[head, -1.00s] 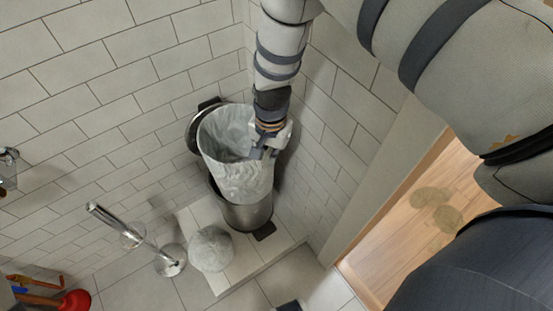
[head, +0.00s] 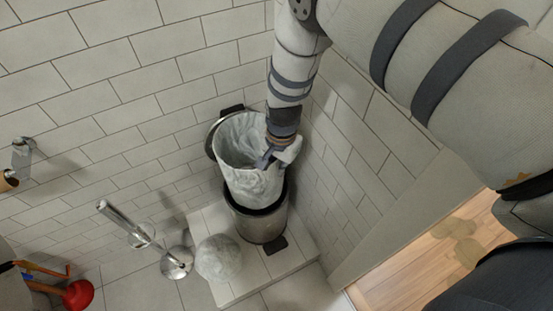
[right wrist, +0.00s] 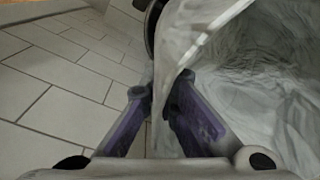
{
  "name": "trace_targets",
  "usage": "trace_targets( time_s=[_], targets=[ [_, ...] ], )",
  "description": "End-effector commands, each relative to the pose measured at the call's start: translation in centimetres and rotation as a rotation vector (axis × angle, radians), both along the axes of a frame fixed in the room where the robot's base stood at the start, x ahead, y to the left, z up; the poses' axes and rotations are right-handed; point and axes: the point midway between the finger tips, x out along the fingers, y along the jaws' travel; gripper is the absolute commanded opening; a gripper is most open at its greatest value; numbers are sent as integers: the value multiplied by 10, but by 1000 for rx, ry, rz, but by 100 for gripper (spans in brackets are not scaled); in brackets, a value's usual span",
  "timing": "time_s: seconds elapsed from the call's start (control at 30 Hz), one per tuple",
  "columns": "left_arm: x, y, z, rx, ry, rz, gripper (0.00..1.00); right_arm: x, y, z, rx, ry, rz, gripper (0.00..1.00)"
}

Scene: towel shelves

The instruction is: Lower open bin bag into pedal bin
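In the head view the pale, translucent bin bag (head: 243,172) hangs with its mouth open upward. It stands above the metal pedal bin (head: 259,226), and its lower end overlaps the bin's dark opening; how deep it reaches is hard to tell. The bin's dark lid (head: 211,142) is raised behind the bag. My right gripper (head: 267,158) is at the right side of the bag's rim. In the right wrist view its fingers (right wrist: 162,98) are closed on the rim of the bag (right wrist: 265,75), whose creased inside shows at right. My left gripper is not in view.
The bin stands on a tiled step (head: 238,290) in a corner between tiled walls. A grey round object (head: 218,258) sits left of it. Farther left are a metal stand (head: 178,263), a red plunger (head: 78,294) and a wall holder (head: 21,153). A wood floor (head: 440,262) lies right.

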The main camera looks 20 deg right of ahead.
Motion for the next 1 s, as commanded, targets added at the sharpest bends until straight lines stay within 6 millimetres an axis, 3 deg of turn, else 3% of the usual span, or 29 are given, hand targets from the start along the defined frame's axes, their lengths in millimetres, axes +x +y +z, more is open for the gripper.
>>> trace_targets(
  time_s=[0.03, 1.0],
  targets=[
    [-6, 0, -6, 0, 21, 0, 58, -3, 0, -13, 0, 9, 0, 0],
    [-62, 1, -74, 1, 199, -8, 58, -2, 0, -138, 0, 4, 0, 0]
  ],
)
